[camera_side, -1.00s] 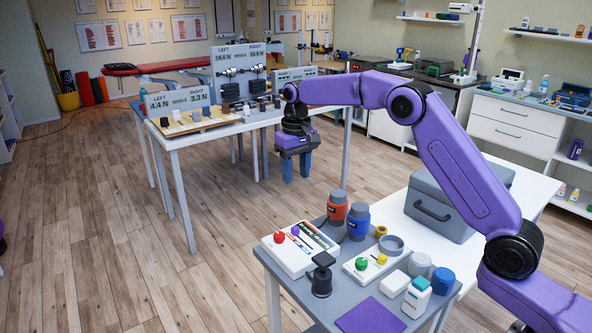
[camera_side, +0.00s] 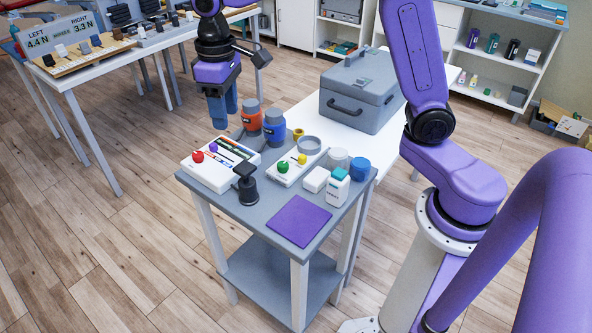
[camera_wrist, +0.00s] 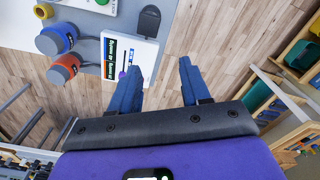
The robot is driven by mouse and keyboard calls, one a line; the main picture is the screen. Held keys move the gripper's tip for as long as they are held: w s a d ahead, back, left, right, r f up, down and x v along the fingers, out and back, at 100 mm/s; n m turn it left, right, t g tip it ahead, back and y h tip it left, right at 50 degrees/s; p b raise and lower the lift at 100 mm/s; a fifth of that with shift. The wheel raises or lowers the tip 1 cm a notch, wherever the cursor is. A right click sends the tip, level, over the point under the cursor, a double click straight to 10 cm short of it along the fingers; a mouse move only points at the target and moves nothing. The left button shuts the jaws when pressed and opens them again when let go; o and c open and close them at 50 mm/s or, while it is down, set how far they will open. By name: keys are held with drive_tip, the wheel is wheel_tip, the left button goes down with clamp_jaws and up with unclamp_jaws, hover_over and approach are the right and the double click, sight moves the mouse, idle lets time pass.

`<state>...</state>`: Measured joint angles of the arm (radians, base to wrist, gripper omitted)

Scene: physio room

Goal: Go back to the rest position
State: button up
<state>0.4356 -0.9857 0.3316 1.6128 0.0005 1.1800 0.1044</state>
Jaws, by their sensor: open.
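My gripper (camera_side: 222,112) hangs at the end of my purple arm, above and behind the small grey side table (camera_side: 252,218) in the side view. Its two blue fingers point down and nothing is between them. In the wrist view the fingers (camera_wrist: 157,88) stand apart, with wooden floor between them. One finger overlaps the edge of the white box with coloured strips (camera_wrist: 140,52) in that view. No rest position is marked in these frames.
The side table holds an orange bottle (camera_side: 251,116), a blue bottle (camera_side: 274,128), a black stamp-like thing (camera_side: 245,185), a purple mat (camera_side: 299,220) and a white carton (camera_side: 336,188). A grey case (camera_side: 360,88) stands behind on a white table. Open floor (camera_side: 120,240) lies left.

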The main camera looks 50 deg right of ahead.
drive_tip(key=s+d+f+n, duration=0.1)
drive_tip(key=s+d+n, duration=0.1)
drive_tip(key=s, duration=0.7)
drive_tip(key=s+d+f+n, duration=0.2)
drive_tip(key=s+d+n, duration=0.1)
drive_tip(key=s, duration=0.7)
drive_tip(key=s+d+f+n, duration=0.1)
drive_tip(key=s+d, duration=0.3)
drive_tip(key=s, duration=0.5)
drive_tip(key=shift+s+f+n, duration=0.2)
drive_tip(key=shift+s+n, duration=0.05)
drive_tip(key=shift+n, duration=0.55)
